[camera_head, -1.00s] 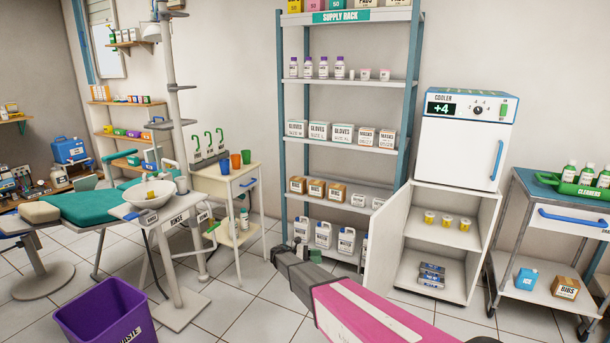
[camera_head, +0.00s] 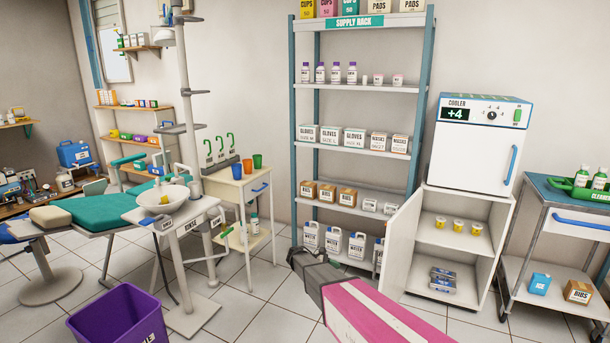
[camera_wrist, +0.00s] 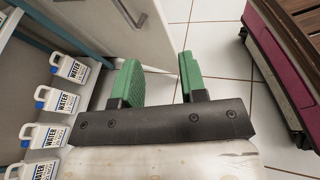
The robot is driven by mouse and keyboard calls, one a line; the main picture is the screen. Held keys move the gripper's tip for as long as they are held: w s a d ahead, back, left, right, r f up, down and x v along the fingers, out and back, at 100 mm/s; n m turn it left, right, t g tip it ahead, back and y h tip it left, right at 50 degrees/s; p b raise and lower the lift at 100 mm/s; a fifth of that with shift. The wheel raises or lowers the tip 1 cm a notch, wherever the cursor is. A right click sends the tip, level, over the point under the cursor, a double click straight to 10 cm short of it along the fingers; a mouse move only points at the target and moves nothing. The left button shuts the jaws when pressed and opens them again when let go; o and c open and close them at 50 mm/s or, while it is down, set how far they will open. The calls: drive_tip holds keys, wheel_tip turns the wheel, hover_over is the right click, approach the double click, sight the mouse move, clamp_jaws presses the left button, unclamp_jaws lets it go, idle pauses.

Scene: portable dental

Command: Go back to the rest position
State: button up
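My gripper (camera_wrist: 160,82) points down toward the tiled floor in the wrist view. Its two green fingers are apart, with only floor and a cabinet door edge between and beyond them. It holds nothing. The fingers are hard to make out there.
The supply rack (camera_head: 428,85) stands behind my arm. The open door (camera_head: 400,245) of the cabinet under the cooler (camera_head: 468,155) is close to my arm. White water jugs (camera_wrist: 68,68) line the left in the wrist view. A purple bin (camera_head: 118,315) stands at front left.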

drive_tip(key=s+d+r+m+y, duration=0.2)
drive_tip(key=s+m+y, duration=0.2)
drive_tip(key=s, duration=0.4)
drive_tip(key=s+d+r+m+t+y, duration=0.1)
drive_tip(key=s+d+r+m+y, duration=0.1)
drive_tip(key=s+m+y, duration=0.3)
drive_tip(key=s+d+r+m+y, duration=0.2)
drive_tip(key=s+m+y, duration=0.3)
drive_tip(key=s, duration=0.6)
drive_tip(key=shift+s+d+r+m+t, duration=0.2)
drive_tip(key=shift+d+r+m+t, duration=0.15)
drive_tip(key=shift+r, duration=0.25)
drive_tip(key=shift+a, duration=0.1)
